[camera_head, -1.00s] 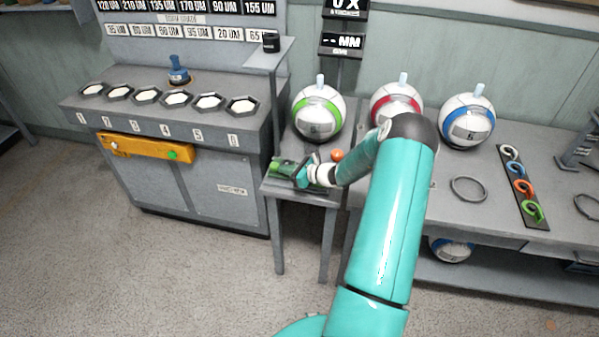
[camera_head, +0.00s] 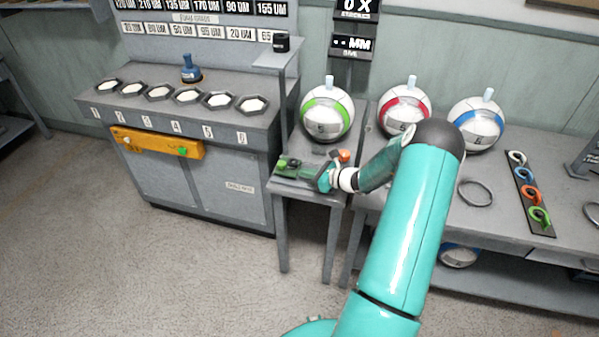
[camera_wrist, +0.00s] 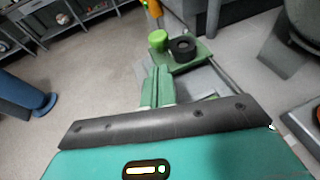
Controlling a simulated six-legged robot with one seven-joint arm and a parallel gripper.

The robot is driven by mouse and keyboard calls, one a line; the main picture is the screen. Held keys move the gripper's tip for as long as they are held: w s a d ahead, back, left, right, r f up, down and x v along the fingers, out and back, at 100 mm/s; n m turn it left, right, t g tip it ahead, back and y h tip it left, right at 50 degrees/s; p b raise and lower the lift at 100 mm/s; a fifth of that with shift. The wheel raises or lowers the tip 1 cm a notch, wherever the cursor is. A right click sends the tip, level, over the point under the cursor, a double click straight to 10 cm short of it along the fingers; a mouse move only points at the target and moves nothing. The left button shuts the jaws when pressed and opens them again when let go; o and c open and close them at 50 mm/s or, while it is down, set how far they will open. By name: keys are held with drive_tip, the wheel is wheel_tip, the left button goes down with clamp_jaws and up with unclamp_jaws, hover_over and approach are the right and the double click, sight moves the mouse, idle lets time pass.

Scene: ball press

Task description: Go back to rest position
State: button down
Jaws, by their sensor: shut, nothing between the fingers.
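My gripper (camera_head: 316,175) is over the small grey side table (camera_head: 315,200) between the cabinet and the long bench. In the wrist view my gripper (camera_wrist: 157,88) shows its two green fingers together, with nothing between them. Just past the fingertips is a green plate (camera_wrist: 190,57) with a green knob (camera_wrist: 158,40) and a black ring-shaped part (camera_wrist: 183,47). In the head view an orange knob (camera_head: 344,156) shows just behind my gripper. My arm reaches in from the lower right and hides part of the bench.
Balls with green (camera_head: 327,113), red (camera_head: 404,108) and blue (camera_head: 477,124) bands stand behind my arm. The grey cabinet (camera_head: 200,165) with hexagonal dishes stands left. A ring (camera_head: 476,192) and a rack of coloured hooks (camera_head: 528,193) lie right. The floor (camera_head: 130,260) in front is clear.

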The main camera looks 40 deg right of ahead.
drive_tip(key=v, duration=0.8)
drive_tip(key=shift+r, duration=0.1)
drive_tip(key=s+a+r+n+g, duration=0.1)
drive_tip(key=a+r+n+g, duration=0.4)
drive_tip(key=a+r+n, duration=0.55)
drive_tip(key=s+a+r+n+g, duration=0.2)
drive_tip(key=a+r+n+g, duration=0.35)
drive_tip(key=a, duration=0.85)
drive_tip(key=s+a+r+n+t+h, duration=0.1)
drive_tip(key=s+a+r+n+h, duration=0.2)
drive_tip(key=s, duration=0.6)
drive_tip(key=s+a+r+n+t+h, duration=0.1)
drive_tip(key=s+a+r+n+h, duration=0.1)
drive_tip(key=s+a+r+n, duration=0.6)
wheel_tip(320, 180, up, 2)
drive_tip(key=n, duration=0.4)
drive_tip(key=shift+s+a+t+h, duration=0.3)
drive_tip(key=shift+s+t+h, duration=0.05)
drive_tip(key=shift+s+h, duration=0.05)
